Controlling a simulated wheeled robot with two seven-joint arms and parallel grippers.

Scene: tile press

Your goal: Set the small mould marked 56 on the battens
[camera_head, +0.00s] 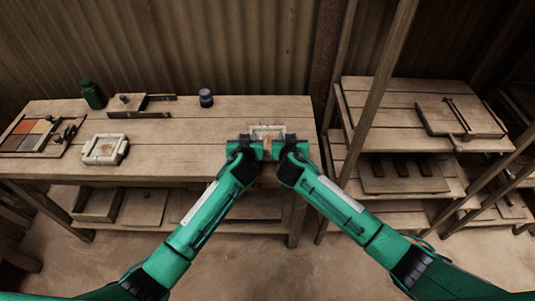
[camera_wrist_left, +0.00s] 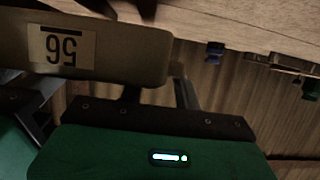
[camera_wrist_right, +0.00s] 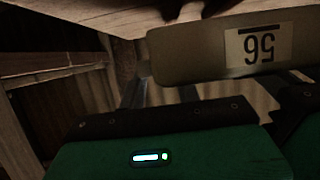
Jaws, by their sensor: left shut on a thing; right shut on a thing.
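The small mould marked 56 (camera_head: 267,130) is a pale block with a recessed top, at the right end of the workbench. Its 56 label shows upside down in the left wrist view (camera_wrist_left: 85,48) and in the right wrist view (camera_wrist_right: 195,52). My left gripper (camera_head: 249,146) is shut on the mould's left side and my right gripper (camera_head: 286,146) on its right side. The fingertips are largely hidden. Whether the mould touches the bench is unclear. Dark reddish strips, apparently the battens (camera_head: 403,168), lie side by side on the middle shelf of the rack at right.
A board (camera_head: 460,117) lies on the rack's upper shelf; rack posts stand in front.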

